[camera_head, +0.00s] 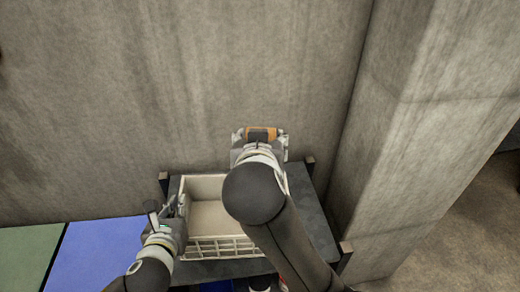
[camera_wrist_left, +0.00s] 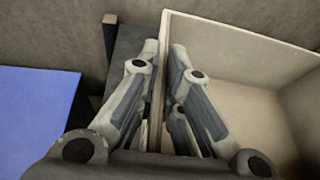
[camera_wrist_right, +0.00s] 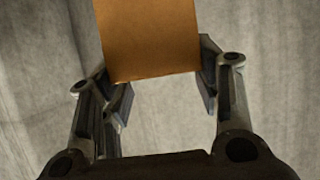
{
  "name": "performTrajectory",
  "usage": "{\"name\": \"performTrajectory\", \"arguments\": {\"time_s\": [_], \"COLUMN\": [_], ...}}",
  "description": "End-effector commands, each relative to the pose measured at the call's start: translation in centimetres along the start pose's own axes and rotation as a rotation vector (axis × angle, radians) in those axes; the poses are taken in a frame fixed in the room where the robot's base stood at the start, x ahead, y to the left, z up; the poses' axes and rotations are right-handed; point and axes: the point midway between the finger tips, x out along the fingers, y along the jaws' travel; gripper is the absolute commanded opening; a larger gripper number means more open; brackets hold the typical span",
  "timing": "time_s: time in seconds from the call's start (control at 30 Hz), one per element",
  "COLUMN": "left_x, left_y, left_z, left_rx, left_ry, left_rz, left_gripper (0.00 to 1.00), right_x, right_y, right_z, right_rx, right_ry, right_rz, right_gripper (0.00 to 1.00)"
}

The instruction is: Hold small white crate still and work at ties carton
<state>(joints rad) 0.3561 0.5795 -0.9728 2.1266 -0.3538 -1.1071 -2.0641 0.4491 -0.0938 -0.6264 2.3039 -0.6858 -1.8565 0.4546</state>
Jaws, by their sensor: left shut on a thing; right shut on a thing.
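The small white crate (camera_head: 207,187) stands on a dark table against the wall; it looks empty where I can see in. My left gripper (camera_head: 174,207) is shut on its left wall, one finger inside and one outside, as the left wrist view (camera_wrist_left: 164,60) shows. The ties carton, an orange-brown box (camera_head: 261,134), is held above the back of the crate, near the wall. My right gripper (camera_wrist_right: 160,75) is shut on it, with a finger on each side of the carton (camera_wrist_right: 150,40). My right arm hides the crate's right part.
The dark table (camera_head: 318,215) has short corner posts (camera_head: 345,247) that stick up. A concrete wall (camera_head: 180,80) rises behind and a thick pillar (camera_head: 410,130) stands at the right. Blue (camera_head: 95,255) and green (camera_head: 25,255) flat surfaces lie at the left.

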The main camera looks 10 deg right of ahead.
Motion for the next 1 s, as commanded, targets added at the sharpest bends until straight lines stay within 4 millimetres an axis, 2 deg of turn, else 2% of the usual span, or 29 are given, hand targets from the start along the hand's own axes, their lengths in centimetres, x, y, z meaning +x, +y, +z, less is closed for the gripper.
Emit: {"name": "performTrajectory", "arguments": {"time_s": [0.13, 0.17, 0.33, 0.73, 0.87, 1.0], "left_x": [0.0, 0.0, 0.0, -0.5, -2.0, -4.7], "left_y": [0.0, 0.0, 0.0, 0.0, 0.0, 0.0], "left_z": [-0.1, -0.1, -0.1, 0.0, -0.1, -0.2], "left_rx": [0.0, 0.0, 0.0, 0.0, 0.001, 0.001], "left_ry": [0.003, 0.003, 0.002, 0.001, 0.001, 0.003], "left_rz": [0.0, 0.0, 0.0, -0.001, -0.001, -0.002], "left_gripper": [0.0, 0.12, 0.33, 0.33, 0.33, 0.33], "right_x": [0.0, 0.0, 0.0, 0.0, 0.0, 0.0], "right_y": [0.0, 0.0, 0.0, 0.0, 0.0, 0.0], "right_z": [-0.1, -0.1, -0.1, -0.1, -0.1, -0.1], "right_rx": [0.001, 0.001, 0.001, 0.001, 0.001, 0.001], "right_ry": [0.003, 0.003, 0.003, 0.003, 0.003, 0.003], "right_rz": [-0.001, -0.001, -0.001, -0.001, -0.001, -0.001], "right_gripper": [0.0, 0.0, 0.0, 0.0, 0.0, 0.0]}}
